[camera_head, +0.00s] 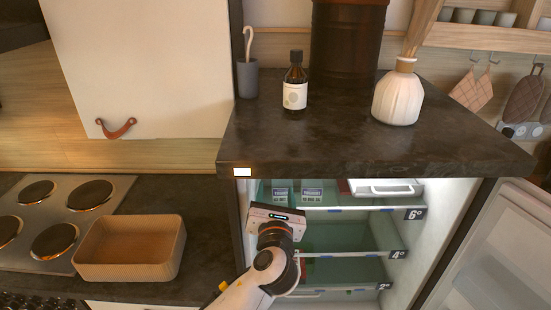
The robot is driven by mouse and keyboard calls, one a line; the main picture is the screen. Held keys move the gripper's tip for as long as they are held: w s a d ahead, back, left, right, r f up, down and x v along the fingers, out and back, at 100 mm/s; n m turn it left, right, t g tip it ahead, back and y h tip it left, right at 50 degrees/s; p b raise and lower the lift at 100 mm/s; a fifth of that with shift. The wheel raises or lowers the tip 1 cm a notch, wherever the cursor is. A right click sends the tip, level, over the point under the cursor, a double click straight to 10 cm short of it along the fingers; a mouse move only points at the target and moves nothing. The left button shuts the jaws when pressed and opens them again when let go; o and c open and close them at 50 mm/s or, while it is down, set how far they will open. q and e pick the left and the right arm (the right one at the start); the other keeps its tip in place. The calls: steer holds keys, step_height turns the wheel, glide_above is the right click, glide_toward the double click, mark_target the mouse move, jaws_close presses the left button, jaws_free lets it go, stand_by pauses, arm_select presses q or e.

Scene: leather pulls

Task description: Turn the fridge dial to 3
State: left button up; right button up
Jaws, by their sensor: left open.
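The fridge (455,215) under the dark counter is open, with its lit inside and glass shelves in view. Its shelf edges carry labels reading 6° (414,214), 4° (398,254) and 2° (384,286). I cannot make out the dial; it may be hidden behind my arm or the counter edge. My left gripper (276,213) is at the fridge opening, near its left side and the upper shelf, pointing inward. It is open; its fingertips are largely hidden by its own body and wrist. My right gripper is not in view.
The counter (340,145) overhangs the fridge top and holds a brown bottle (295,82), a white vase (398,96) and a grey cup (247,78). The open door (510,250) stands right.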

arm_select(q)
steer(key=w+p, duration=0.2)
steer(key=w, duration=0.8)
steer(key=shift+w+p, duration=0.2)
steer(key=shift+p, duration=0.1)
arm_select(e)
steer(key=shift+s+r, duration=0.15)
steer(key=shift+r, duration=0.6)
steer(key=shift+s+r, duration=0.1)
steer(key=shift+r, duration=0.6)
arm_select(q)
steer(key=shift+s, duration=0.1)
steer(key=c, duration=1)
steer(key=shift+n, duration=0.3)
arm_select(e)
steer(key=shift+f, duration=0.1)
arm_select(q)
steer(key=shift+d+n+b, duration=0.15)
steer(key=shift+n+b, duration=0.95)
steer(key=shift+n, duration=2.1)
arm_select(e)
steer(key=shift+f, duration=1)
